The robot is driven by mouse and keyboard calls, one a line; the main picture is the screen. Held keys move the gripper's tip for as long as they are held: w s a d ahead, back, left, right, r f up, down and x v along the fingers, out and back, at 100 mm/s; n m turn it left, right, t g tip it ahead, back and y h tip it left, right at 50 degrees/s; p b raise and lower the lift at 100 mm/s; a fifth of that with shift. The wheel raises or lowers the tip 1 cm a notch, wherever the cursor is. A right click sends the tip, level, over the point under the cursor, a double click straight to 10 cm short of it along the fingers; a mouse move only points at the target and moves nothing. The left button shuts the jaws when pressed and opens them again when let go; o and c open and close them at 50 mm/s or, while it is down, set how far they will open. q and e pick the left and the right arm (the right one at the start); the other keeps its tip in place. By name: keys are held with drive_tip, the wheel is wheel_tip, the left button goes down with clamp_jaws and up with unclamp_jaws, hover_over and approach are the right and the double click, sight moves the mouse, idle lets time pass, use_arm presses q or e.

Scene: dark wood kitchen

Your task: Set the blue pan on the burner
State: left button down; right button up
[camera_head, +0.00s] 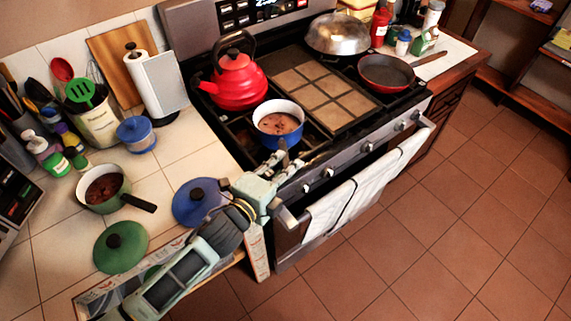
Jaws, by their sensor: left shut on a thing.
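The blue pan (263,136), white inside with brown food in it, is upright over the front left burner area of the stove (243,151). I cannot tell whether its base touches the grate. Its handle points toward the front, to my left gripper (286,162). My left gripper is shut on the pan's handle, and the fingers partly hide it. The burner directly under the pan is hidden by the pan. My right gripper is not in view.
A red kettle (239,84) stands just behind the pan. A griddle (318,91) lies to its right, with a red frying pan (386,72) beyond. A green pot (102,189), blue lid (200,203) and green lid (121,247) are on the left counter. White towels (365,182) hang in front.

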use_arm(q)
drive_tip(key=shift+r, duration=0.15)
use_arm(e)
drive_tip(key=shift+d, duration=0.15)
use_arm(q)
drive_tip(key=c, duration=1.7)
unclamp_jaws()
drive_tip(key=shift+f, duration=0.2)
drive_tip(key=shift+c, duration=0.2)
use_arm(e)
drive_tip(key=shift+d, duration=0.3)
use_arm(q)
drive_tip(key=shift+r, duration=0.1)
drive_tip(key=shift+s+a, duration=0.15)
drive_tip(key=shift+s, duration=0.05)
drive_tip(key=b+v, duration=0.2)
drive_tip(key=v, duration=0.9)
drive_tip(key=shift+s+b, duration=0.2)
drive_tip(key=shift+b, duration=0.15)
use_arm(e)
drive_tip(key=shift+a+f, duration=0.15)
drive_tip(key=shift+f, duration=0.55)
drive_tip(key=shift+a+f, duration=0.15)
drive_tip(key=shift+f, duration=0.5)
use_arm(q)
drive_tip(key=shift+a+r, duration=0.1)
drive_tip(key=shift+a, duration=0.05)
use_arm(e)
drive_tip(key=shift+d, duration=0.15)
